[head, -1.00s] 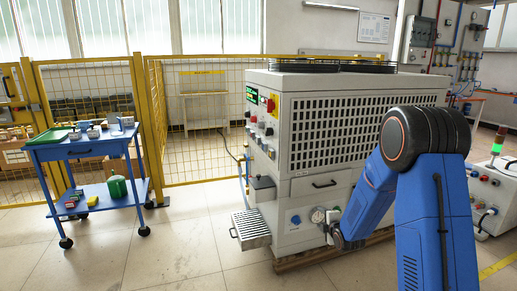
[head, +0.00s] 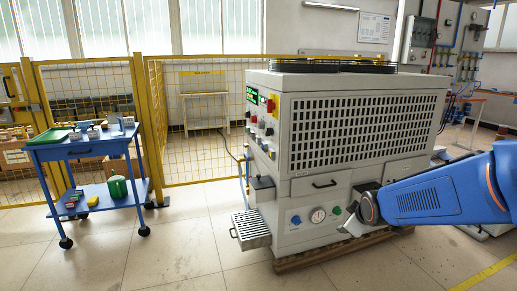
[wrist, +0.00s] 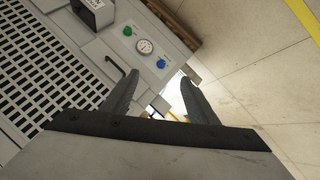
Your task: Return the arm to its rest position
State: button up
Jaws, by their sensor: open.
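My gripper shows in the wrist view (wrist: 155,98) with its two dark fingers spread apart and nothing between them. In the head view my blue arm reaches in from the right edge, and its dark wrist end is in front of the lower right corner of the machine. I cannot tell the exact gap between gripper and machine.
A blue cart (head: 98,150) with small items stands at the left. A yellow mesh fence (head: 200,145) runs behind. The tiled floor (head: 150,255) in front is clear.

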jog(key=s+r+m+g, duration=0.1)
jog(key=s+m, duration=0.2)
jog(key=s, duration=0.7)
jog(key=s+r+m+g, duration=0.1)
jog(key=s+m+g, duration=0.1)
jog(key=s, duration=0.9)
jog(key=s+a+r+m+g, duration=0.1)
jog(key=s+m, duration=0.3)
jog(key=s, duration=0.6)
jog(key=shift+s+r, duration=0.15)
jog(key=shift+s, duration=0.25)
